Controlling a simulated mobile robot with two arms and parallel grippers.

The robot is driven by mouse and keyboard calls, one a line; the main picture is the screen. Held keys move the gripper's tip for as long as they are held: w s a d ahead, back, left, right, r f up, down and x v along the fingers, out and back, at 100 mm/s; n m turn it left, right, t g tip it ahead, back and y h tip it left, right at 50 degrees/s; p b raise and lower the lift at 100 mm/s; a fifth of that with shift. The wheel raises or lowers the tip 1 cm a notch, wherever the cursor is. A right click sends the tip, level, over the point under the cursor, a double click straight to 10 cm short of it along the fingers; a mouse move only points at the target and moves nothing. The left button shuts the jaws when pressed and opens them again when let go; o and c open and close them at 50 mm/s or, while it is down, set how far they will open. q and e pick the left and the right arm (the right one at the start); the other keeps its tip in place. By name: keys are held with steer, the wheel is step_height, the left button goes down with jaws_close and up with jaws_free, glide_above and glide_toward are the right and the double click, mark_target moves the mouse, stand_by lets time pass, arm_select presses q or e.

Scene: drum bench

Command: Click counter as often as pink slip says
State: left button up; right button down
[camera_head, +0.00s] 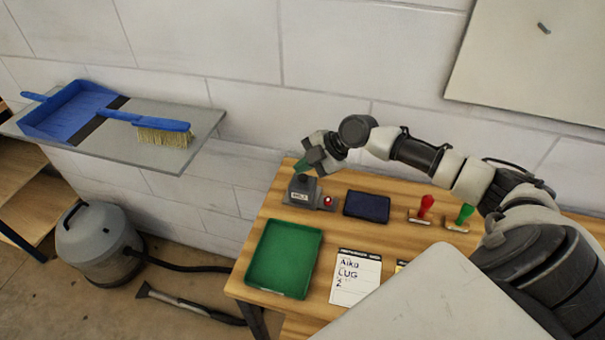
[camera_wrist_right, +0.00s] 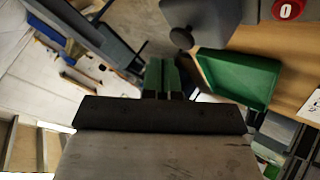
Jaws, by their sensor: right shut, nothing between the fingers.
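The counter (camera_head: 302,190), a dark grey block with a white label, stands at the back left of the wooden bench. In the right wrist view its grey body (camera_wrist_right: 222,45) and round dark knob show at upper right. A white slip (camera_head: 354,285) reads "Aika", "LUG" and what looks like 2. No clearly pink slip shows. My left gripper is out of view.
A green tray (camera_head: 250,267) lies at front left, a dark blue pad (camera_head: 367,206) right of the counter. Red (camera_head: 425,206) and green (camera_head: 464,216) handled stamps stand further right. A yellowish piece (camera_head: 400,266) is partly hidden beside the white slip.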

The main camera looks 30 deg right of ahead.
mark_target(304, 179)
steer(key=shift+r, duration=0.15)
step_height(304, 179, up, 6)
steer(key=p, duration=0.3)
stand_by(0.4)
stand_by(0.8)
